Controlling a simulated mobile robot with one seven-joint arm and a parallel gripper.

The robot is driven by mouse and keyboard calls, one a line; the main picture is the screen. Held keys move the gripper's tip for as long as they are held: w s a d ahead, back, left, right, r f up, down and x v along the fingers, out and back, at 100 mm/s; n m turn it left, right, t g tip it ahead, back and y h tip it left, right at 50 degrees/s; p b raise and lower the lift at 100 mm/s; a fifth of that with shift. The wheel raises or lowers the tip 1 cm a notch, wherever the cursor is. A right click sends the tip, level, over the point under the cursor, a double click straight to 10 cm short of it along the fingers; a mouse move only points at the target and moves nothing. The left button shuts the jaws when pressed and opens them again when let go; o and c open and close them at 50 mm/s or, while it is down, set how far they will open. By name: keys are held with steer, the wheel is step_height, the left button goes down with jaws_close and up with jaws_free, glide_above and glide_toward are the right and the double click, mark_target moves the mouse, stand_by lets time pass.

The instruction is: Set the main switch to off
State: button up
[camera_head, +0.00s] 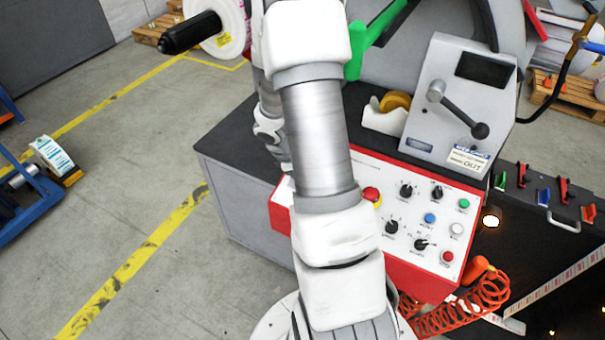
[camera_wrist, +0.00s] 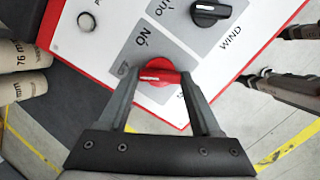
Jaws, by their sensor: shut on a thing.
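The main switch (camera_wrist: 158,73) is a red rotary knob with a white mark on its grip, in the middle of the wrist view. It sits on a grey plate on the white panel, with the word ON printed above and left of it. Other lettering at its lower right is partly covered by a finger. My gripper (camera_wrist: 158,78) has one finger on each side of the knob and is shut on it. In the head view my arm hides both the switch and the gripper.
The control panel (camera_head: 405,268) has a red rim. A black WIND knob (camera_wrist: 210,12) and a pale round button (camera_wrist: 86,21) are near the switch. A red mushroom button (camera_head: 371,196) lies beside my arm. A lever box (camera_head: 458,105) stands behind the panel.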

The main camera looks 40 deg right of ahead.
steer(key=o, duration=1.4)
steer(key=shift+r, duration=0.1)
steer(key=shift+p+v, duration=1.75)
steer(key=shift+v, duration=6.9)
